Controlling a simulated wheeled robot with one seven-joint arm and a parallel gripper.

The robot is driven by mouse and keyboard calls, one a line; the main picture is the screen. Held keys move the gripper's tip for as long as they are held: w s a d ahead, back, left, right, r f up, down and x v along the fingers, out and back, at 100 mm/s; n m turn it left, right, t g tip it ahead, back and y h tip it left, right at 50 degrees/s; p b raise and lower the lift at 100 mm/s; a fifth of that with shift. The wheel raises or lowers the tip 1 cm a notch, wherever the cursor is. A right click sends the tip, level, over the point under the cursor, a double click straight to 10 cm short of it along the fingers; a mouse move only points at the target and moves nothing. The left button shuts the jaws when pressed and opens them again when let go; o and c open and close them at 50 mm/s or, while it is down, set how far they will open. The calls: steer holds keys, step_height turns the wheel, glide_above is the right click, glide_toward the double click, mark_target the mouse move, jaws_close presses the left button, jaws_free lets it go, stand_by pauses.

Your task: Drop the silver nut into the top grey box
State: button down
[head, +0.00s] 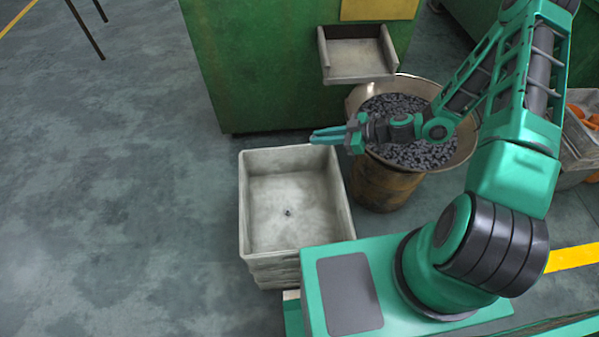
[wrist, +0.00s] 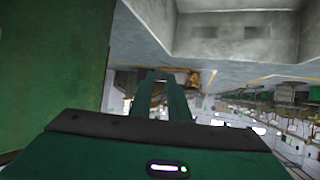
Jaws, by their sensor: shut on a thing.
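The top grey box (head: 245,215) is the uppermost of a stack of pale, worn, open boxes in the middle of the head view. A tiny dark thing (head: 288,212) lies on its floor, too small to identify. My gripper (head: 316,136) is above the box's far right rim, pointing left. Its green fingers also show in the wrist view (wrist: 158,82). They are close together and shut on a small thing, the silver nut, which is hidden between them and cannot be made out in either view.
A round rusty bin (head: 385,185) full of dark small parts stands right of the box. A green machine (head: 250,75) with a metal chute tray (head: 355,60) stands behind. A crate with orange parts (head: 585,130) is at the far right. The floor at left is clear.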

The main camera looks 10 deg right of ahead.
steer(key=s+a+f+n+g+y, duration=0.1)
steer(key=s+a+f+n+g, duration=0.3)
steer(key=s+a+n+g, duration=0.45)
step_height(320, 180, down, 6)
steer(key=s+d+m+t, duration=0.1)
steer(key=m, duration=0.1)
steer(key=shift+s, duration=0.35)
steer(key=shift+r, duration=0.1)
steer(key=c, duration=1.6)
jaws_free()
steer(key=shift+d, duration=0.1)
